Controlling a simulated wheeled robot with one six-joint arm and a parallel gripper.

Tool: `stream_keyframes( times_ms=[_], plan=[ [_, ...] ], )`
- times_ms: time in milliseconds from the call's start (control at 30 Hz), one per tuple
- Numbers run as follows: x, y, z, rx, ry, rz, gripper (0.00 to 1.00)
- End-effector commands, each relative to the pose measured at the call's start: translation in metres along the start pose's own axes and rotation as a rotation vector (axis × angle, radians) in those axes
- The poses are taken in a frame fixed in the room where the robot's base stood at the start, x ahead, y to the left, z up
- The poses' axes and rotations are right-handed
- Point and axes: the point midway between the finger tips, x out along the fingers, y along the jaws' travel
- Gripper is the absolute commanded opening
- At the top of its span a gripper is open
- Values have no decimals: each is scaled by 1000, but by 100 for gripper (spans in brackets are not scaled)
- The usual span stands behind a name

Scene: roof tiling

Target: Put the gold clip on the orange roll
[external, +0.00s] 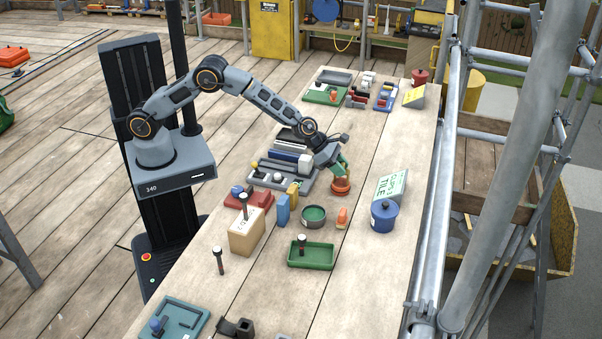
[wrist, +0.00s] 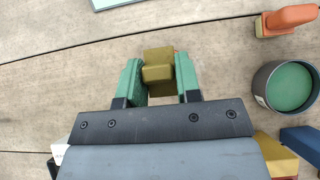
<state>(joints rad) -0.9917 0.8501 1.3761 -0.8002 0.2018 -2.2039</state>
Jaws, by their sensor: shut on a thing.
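My gripper (wrist: 154,78) has green fingers and is shut on the gold clip (wrist: 158,73), a blocky olive-gold piece between the fingertips in the wrist view. In the external view my gripper (external: 341,172) points down at the orange roll (external: 341,187), which stands on the table right under the fingers. The clip cannot be made out clearly there. In the wrist view the roll is almost wholly hidden behind the clip and fingers. I cannot tell whether the clip touches the roll.
A round green-topped tin (external: 313,215) and a small orange piece (external: 342,218) stand in front of the roll. A blue pot (external: 384,216) and a tilted tile sign (external: 391,187) are to the right. A grey tray (external: 268,181) with parts lies left. Bare planks lie between roll and sign.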

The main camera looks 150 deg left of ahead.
Motion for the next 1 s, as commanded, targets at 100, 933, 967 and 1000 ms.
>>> stream_keyframes(
  times_ms=[100,933,967,1000],
  plan=[
    [-1,0,1,0,-1,0,7],
    [-9,0,2,0,-3,1,57],
    [-12,0,2,0,-2,1,57],
    [-19,0,2,0,-4,1,57]
  ],
)
